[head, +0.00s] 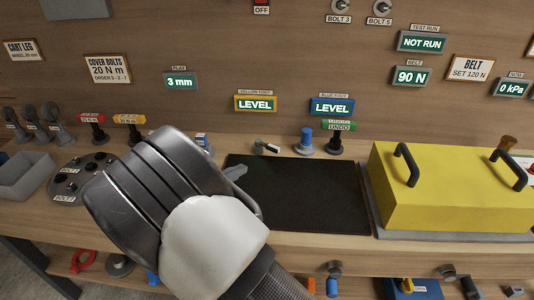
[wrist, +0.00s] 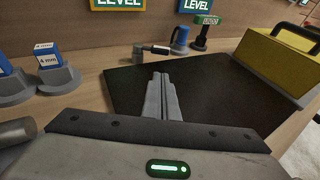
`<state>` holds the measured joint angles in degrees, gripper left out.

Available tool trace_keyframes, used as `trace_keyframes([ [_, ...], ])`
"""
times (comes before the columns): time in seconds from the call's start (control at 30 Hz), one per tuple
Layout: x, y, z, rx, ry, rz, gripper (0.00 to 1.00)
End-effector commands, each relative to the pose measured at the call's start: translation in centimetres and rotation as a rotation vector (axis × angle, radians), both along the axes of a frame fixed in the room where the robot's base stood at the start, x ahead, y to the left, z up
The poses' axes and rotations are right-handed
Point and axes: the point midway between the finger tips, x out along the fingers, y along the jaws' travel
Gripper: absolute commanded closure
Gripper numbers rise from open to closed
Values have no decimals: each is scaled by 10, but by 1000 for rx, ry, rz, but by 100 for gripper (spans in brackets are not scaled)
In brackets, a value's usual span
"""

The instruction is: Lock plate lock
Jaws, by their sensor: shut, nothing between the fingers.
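A black plate (head: 305,200) lies flat on the bench; it also shows in the wrist view (wrist: 215,85). At its back edge is a small grey lever with a dark end (head: 266,147), also in the wrist view (wrist: 155,49). It looks like the plate lock, but I read no label on it. My gripper (head: 238,172) is shut and empty over the left part of the plate. In the wrist view its closed fingers (wrist: 160,95) point toward the lever and stand apart from it. My arm hides the bench left of the plate in the head view.
A blue knob (head: 305,140) and a green UNDO post (head: 337,140) stand right of the lever. A yellow box with black handles (head: 450,190) stands at the right. Blocks marked 4 mm (wrist: 48,55) stand in grey holders at left. Signs hang on the back wall.

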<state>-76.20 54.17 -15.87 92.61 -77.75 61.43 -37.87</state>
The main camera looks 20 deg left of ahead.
Motion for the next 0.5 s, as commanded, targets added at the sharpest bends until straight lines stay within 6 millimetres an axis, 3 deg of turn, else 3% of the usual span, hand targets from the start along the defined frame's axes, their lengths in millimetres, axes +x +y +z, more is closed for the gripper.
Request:
trace_keyframes([
  [0.27, 4, -2, -1, 2, 1, -4, 100],
  [0.5, 38, -14, -13, 2, 0, -8, 100],
])
